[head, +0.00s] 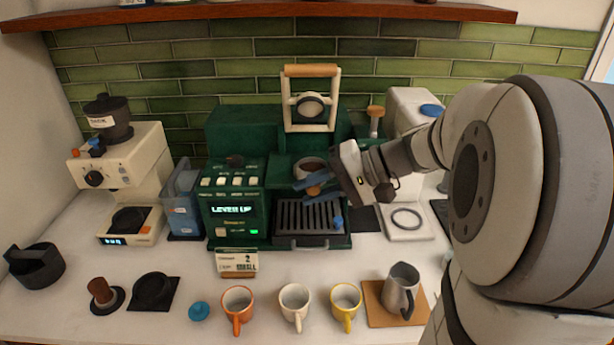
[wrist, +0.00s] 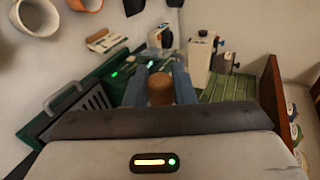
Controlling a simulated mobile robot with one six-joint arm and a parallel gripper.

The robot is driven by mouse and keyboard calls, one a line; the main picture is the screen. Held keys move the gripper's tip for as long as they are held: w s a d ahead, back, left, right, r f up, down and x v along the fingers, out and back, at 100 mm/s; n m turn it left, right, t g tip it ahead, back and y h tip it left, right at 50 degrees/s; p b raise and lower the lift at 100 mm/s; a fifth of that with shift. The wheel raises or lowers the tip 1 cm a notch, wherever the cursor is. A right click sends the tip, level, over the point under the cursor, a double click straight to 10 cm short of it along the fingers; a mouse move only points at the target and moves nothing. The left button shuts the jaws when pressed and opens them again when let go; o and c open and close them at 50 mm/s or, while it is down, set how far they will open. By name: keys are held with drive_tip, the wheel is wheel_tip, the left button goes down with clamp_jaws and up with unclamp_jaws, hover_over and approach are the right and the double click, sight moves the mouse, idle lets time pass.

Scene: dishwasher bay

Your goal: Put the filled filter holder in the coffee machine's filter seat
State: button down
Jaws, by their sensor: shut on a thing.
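The green coffee machine (head: 236,190) stands at the middle of the counter. A pale lever frame with a wooden bar (head: 312,72) rises above it. My gripper (head: 314,190) is in front of the machine's right half, above the drip grate, with its blue fingers pointing left. It is shut on the brown handle of the filter holder (head: 312,168); the handle shows between the fingers in the wrist view (wrist: 160,90). The holder's round basket, brown inside, appears just behind the fingers, below the lever frame. The filter seat is not clearly visible, and I cannot tell whether the basket touches it.
The drip grate (head: 308,217) lies below the gripper. Orange (head: 238,304), cream (head: 294,302) and yellow (head: 345,301) mugs line the front, beside a steel jug (head: 401,288). A cream grinder (head: 135,165) stands left, a scale (head: 407,220) right. A shelf (head: 270,12) runs overhead.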

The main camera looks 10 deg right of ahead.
sight(311, 163)
drive_tip(key=w, duration=0.1)
drive_tip(key=w+f, duration=0.1)
drive_tip(key=w, duration=0.1)
drive_tip(key=w+d, duration=0.1)
drive_tip(key=w, duration=0.1)
drive_tip(key=shift+w+d+f+p, duration=0.1)
drive_tip(key=shift+w+f+p, duration=0.05)
drive_tip(key=shift+f+p, duration=0.2)
drive_tip(key=w+p, duration=0.1)
drive_tip(key=w, duration=0.2)
drive_tip(key=w+d+p, duration=0.1)
drive_tip(key=w, duration=0.2)
drive_tip(key=shift+w+d+p, duration=0.1)
drive_tip(key=shift+p, duration=0.3)
drive_tip(key=shift+w+f+b, duration=0.1)
drive_tip(key=shift+f+b, duration=2)
drive_tip(key=shift+b, duration=0.1)
drive_tip(key=shift+f+b, duration=0.1)
drive_tip(key=shift+b, duration=0.25)
drive_tip(key=c, duration=1.1)
unclamp_jaws()
drive_tip(key=shift+c, duration=0.2)
